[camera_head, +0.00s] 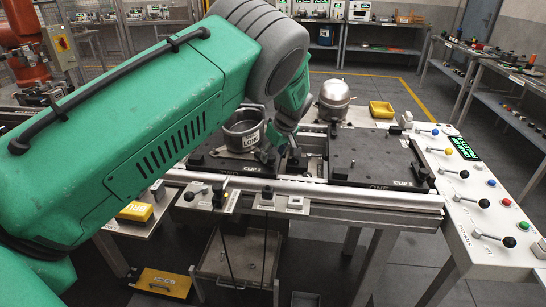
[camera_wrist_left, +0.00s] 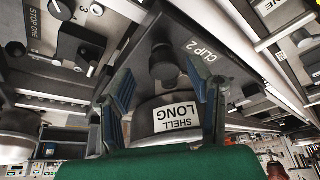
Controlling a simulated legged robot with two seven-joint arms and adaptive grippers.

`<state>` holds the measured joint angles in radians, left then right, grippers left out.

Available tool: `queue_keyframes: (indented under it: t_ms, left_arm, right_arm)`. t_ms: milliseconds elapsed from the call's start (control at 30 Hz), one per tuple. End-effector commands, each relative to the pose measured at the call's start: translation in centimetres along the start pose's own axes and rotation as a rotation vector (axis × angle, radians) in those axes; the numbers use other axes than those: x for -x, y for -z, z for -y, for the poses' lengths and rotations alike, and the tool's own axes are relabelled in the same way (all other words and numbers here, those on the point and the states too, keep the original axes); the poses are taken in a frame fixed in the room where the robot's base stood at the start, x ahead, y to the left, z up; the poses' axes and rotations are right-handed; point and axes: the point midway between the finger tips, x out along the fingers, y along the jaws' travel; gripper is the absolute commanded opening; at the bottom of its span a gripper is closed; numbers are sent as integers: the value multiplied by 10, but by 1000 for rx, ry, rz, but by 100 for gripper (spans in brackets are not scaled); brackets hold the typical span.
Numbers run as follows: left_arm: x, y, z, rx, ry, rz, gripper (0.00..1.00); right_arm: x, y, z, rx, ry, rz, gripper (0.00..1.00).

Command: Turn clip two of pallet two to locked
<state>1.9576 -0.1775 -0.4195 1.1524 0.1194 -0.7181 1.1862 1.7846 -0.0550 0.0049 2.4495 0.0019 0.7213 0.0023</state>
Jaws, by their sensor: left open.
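Pallet two (camera_head: 225,182) is a dark plate at the left of the bench, with a CLIP 2 label at its front edge. In the left wrist view, its CLIP 2 label (camera_wrist_left: 199,53) is tilted beside a black round knob (camera_wrist_left: 164,65), apparently the clip; I cannot tell its turned state. A grey cylindrical shell (camera_head: 243,131) marked LONG stands on the pallet; its SHELL LONG label appears upside down in the wrist view (camera_wrist_left: 175,118). My left gripper (camera_head: 284,158) is open at the pallet's right side. In the wrist view its fingers (camera_wrist_left: 163,84) stand on both sides of the knob, apparently empty.
Pallet one (camera_head: 380,158) lies to the right. A white control panel (camera_head: 475,190) with levers stands at the right. My green left arm covers much of the left side.

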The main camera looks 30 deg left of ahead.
Motion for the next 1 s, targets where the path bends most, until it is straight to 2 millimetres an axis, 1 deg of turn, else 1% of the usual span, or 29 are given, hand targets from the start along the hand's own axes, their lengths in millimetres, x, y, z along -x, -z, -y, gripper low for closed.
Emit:
queue_keyframes:
  t_ms: [33,200,300,433,533,633,1000]
  left_arm:
    - [12,0,-1,0,-2,-1,47]
    - [49,1,-2,0,-3,-2,47]
    - [69,0,-3,0,-3,-2,47]
    - [88,0,-4,0,-2,-1,47]
    - [96,0,-4,0,-1,-1,47]
    - [100,0,-4,-1,-1,-1,47]
    - [100,0,-4,-1,0,-1,47]
  right_arm:
    - [0,0,0,0,0,0,40]
    - [0,0,0,0,0,-1,40]
    - [0,0,0,0,0,-1,40]
    - [0,1,0,0,0,-1,40]
    - [0,1,0,0,0,0,40]
    - [0,1,0,0,0,0,40]
    - [-1,4,0,0,0,2,40]
